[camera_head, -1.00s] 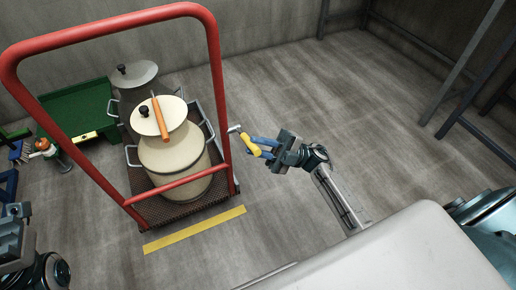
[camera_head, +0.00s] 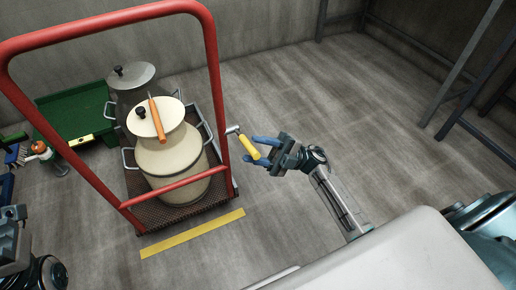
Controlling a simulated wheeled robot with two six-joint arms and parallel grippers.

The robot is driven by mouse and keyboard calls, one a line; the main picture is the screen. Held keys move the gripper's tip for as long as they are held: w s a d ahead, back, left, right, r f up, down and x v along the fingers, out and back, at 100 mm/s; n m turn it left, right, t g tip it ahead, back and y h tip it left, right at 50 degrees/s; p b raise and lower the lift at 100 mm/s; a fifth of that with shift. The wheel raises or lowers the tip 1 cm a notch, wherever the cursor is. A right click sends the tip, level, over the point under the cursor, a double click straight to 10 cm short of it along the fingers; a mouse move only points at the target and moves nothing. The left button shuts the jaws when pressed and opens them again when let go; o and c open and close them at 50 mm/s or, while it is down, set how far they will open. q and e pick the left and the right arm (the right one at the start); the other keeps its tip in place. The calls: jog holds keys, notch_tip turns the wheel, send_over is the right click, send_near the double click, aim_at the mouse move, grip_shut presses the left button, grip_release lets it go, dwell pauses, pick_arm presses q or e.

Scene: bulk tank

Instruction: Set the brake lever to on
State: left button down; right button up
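The brake lever has a yellow grip (camera_head: 250,147) on a grey metal arm. It sits at the right side of the red-framed trolley (camera_head: 219,110), with the grip slanting down to the right. My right gripper (camera_head: 259,150) is just right of the grip, and its two blue fingers are spread apart. The lower end of the grip is near or between the fingertips; whether they touch it I cannot tell. My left gripper (camera_head: 12,240) is at the lower left edge, partly cut off, and its fingers are not clear.
A cream can (camera_head: 170,162) with an orange-handled tool on its lid and a grey can (camera_head: 130,78) stand on the trolley. A green tray (camera_head: 75,112) and a brush (camera_head: 15,154) are at left. A yellow stripe (camera_head: 192,233) marks the floor. Floor to the right is clear.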

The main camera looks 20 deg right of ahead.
jog(key=shift+d, duration=0.1)
jog(key=v, duration=1)
jog(key=shift+d+f+p, duration=0.2)
jog(key=shift+f+p, duration=0.05)
jog(key=shift+p, duration=0.05)
jog(key=shift+s, duration=0.1)
